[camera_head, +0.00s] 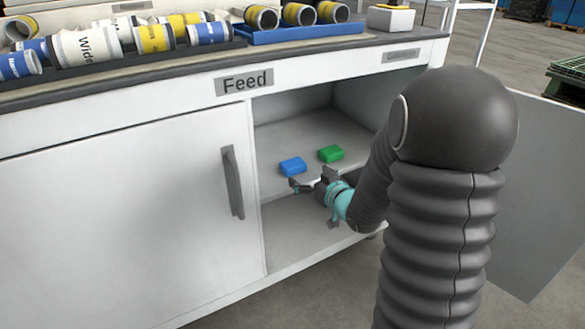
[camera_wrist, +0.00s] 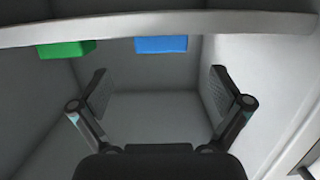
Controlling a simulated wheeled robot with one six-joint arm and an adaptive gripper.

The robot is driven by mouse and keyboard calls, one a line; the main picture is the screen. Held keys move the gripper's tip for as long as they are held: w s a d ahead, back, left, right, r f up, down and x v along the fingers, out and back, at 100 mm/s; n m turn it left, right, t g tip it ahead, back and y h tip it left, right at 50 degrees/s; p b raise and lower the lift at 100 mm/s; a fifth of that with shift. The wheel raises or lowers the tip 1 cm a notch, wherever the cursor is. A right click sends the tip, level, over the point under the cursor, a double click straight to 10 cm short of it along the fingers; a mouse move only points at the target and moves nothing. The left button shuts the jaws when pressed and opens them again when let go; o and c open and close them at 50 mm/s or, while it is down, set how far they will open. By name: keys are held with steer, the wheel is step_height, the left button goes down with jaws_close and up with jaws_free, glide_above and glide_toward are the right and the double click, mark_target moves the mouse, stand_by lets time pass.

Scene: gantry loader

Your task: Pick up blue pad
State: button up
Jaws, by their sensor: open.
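The blue pad (camera_head: 292,166) lies on the shelf inside the open cabinet, left of the green pad (camera_head: 330,154). My gripper (camera_head: 313,181) is at the cabinet opening by the shelf's front edge, its jaws spread and empty. My fingers touch neither pad in the wrist view.
The left cabinet door (camera_head: 120,200) is shut and has a grey handle (camera_head: 232,182). The right door (camera_head: 535,195) stands open behind my arm. Cans lie in a dark tray (camera_head: 150,62) and a blue tray (camera_head: 300,33) on top. The lower compartment (camera_head: 300,225) looks empty.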

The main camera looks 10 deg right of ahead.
mark_target(289, 162)
steer(key=x, duration=1.1)
steer(key=shift+w+a+b, duration=0.2)
steer(key=shift+b, duration=0.15)
steer(key=c, duration=0.7)
steer(key=shift+c, duration=0.2)
